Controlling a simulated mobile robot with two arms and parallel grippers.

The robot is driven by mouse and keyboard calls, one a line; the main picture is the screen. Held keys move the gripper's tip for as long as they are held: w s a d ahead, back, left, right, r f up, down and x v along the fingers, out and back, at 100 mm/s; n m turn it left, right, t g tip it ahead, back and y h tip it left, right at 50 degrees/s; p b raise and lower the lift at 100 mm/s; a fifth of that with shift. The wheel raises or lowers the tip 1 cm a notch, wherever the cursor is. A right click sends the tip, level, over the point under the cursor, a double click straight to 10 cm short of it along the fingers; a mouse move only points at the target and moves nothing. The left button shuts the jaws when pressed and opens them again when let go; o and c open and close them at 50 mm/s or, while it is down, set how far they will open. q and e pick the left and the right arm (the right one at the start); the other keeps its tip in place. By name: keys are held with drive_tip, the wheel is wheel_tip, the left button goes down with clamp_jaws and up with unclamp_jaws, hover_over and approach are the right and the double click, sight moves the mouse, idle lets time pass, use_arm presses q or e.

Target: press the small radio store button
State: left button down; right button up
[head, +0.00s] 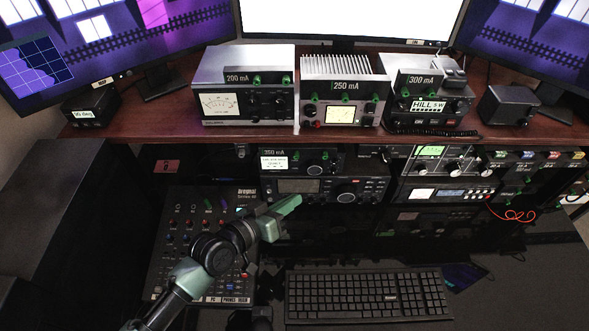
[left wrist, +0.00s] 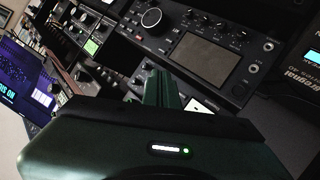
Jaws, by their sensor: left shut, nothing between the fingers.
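My left gripper (head: 292,202) is shut and empty, its fingertips just in front of the dark radio (head: 375,188) with a grey screen and a big round knob, on the lower shelf. I cannot tell whether the tips touch its front. In the left wrist view the shut fingers (left wrist: 161,88) point at this radio's panel, beside its screen (left wrist: 207,60) and below its knob (left wrist: 152,17). A smaller unit (head: 312,168) with a lit display and a 350 mA label sits on top of it. The store button is too small to pick out. My right gripper is not in view.
A mixer panel (head: 185,225) lies left of my gripper and a black keyboard (head: 370,296) lies in front on the dark desk. More radios (head: 447,190) stand to the right, near a red coiled wire (head: 515,214). A wooden shelf (head: 160,122) with power units overhangs the radios.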

sight(295, 168)
use_arm(q)
drive_tip(key=w+b, duration=0.2)
drive_tip(key=w, duration=0.4)
drive_tip(key=shift+w+b, duration=0.25)
drive_tip(key=shift+b, duration=0.05)
idle(0.5)
idle(1.3)
drive_tip(key=shift+w, duration=0.45)
drive_tip(key=shift+w+b, duration=0.35)
drive_tip(key=shift+b, duration=0.05)
idle(0.4)
drive_tip(key=shift+s+r, duration=0.1)
drive_tip(key=shift+s+p, duration=0.55)
drive_tip(key=shift+s, duration=0.2)
